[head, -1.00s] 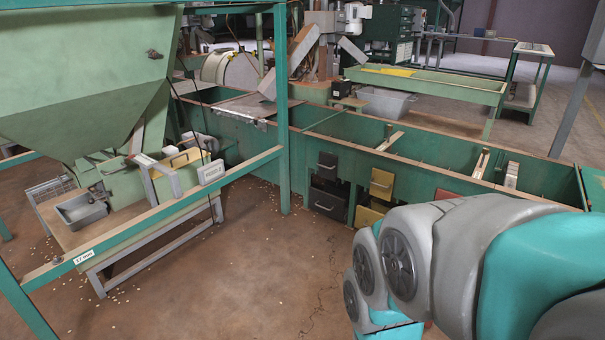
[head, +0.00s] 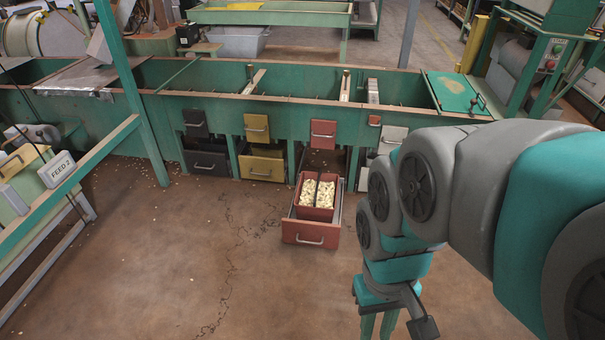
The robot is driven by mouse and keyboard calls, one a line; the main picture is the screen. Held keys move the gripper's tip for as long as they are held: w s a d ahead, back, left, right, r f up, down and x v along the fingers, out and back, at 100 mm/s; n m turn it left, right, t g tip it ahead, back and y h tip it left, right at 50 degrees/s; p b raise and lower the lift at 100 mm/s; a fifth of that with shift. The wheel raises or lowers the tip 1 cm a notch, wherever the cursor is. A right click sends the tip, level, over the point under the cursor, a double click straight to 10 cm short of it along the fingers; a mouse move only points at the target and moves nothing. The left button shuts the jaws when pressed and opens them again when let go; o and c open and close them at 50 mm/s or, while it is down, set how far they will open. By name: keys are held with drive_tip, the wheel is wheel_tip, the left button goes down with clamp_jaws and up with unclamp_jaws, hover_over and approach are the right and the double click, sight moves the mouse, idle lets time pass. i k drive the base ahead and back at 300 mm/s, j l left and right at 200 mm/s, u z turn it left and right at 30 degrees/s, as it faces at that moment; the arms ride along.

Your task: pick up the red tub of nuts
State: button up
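The red tub (head: 313,213) is filled with pale nuts and has a dark bar across its middle. It stands upright in a pulled-out red drawer (head: 303,234) low in front of the green hopper bench. My gripper (head: 378,327) hangs at the bottom of the head view, to the right of and nearer than the drawer. It is apart from the tub.
The green bench (head: 215,105) runs across behind, with a black drawer (head: 206,166) and a yellow drawer (head: 262,170) shut. A green frame post (head: 135,90) and rail stand at left. The brown floor (head: 170,265) before the drawer is clear.

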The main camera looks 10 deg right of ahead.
sight(314, 214)
drive_tip(key=i+l, duration=0.25)
drive_tip(key=l, duration=0.15)
drive_tip(key=i+l+u, duration=0.2)
drive_tip(key=l+u, duration=0.25)
drive_tip(key=l, duration=0.15)
drive_tip(key=i+l+u, duration=0.2)
drive_tip(key=l, duration=0.15)
drive_tip(key=l+u, duration=0.35)
drive_tip(key=u, duration=0.65)
